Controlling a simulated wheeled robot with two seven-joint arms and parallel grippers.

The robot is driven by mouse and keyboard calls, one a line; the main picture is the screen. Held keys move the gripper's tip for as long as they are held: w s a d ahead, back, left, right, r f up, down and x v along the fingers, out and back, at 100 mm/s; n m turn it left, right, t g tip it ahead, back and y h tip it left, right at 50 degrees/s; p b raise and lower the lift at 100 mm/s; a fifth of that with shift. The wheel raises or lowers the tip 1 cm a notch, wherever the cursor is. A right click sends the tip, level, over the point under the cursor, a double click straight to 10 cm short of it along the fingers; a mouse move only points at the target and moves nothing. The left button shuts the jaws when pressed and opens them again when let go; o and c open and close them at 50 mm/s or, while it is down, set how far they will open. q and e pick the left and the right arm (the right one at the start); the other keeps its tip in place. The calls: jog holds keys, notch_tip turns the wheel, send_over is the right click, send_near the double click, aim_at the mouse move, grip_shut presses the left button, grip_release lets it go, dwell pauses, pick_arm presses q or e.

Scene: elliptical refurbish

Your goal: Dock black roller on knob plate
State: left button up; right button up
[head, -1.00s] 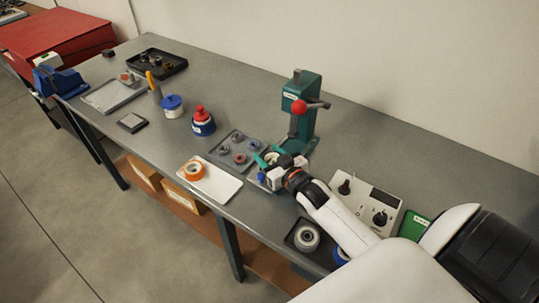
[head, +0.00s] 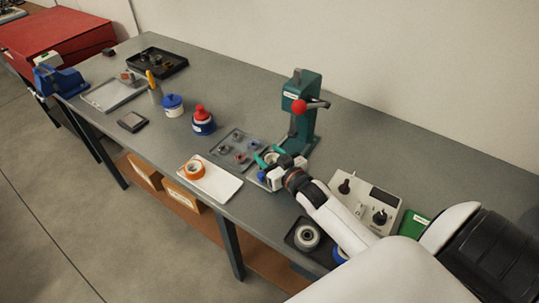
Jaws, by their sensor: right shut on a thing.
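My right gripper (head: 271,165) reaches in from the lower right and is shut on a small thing. The fingers and wrist hide most of that thing, so I cannot tell if it is the black roller. The gripper is just right of a grey plate (head: 222,139) with several small round knob-like pieces, which looks like the knob plate. It is in front of the green press. I cannot tell whether the held thing touches anything. My left gripper is not in view.
The green press (head: 307,105) with a red ball handle stands behind the gripper. A white tray (head: 222,190) with an orange ring (head: 194,168) lies to the left. A control box (head: 362,203) and a black tray with a grey roller (head: 307,236) are on the right.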

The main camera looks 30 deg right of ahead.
jog(key=shift+f, duration=0.4)
jog(key=o, duration=0.7)
jog(key=shift+s, duration=0.15)
jog(key=shift+s+r+p, duration=0.1)
jog(key=shift+s+p, duration=0.3)
jog(key=shift+s, duration=0.15)
jog(key=shift+s+r+p, duration=0.15)
jog(key=shift+s+p, duration=0.35)
jog(key=shift+s, duration=0.4)
jog(key=shift+s+r+p, duration=0.2)
jog(key=shift+s+p, duration=0.25)
jog(key=shift+s, duration=0.5)
jog(key=shift+s+r+p, duration=0.15)
jog(key=shift+s+p, duration=0.35)
jog(key=shift+s, duration=0.4)
jog(key=shift+s+r+p, duration=0.15)
jog(key=shift+s+p, duration=0.35)
jog(key=shift+s, duration=0.55)
jog(key=shift+s+r+p, duration=0.1)
jog(key=shift+s+p, duration=0.35)
jog(key=shift+s, duration=0.55)
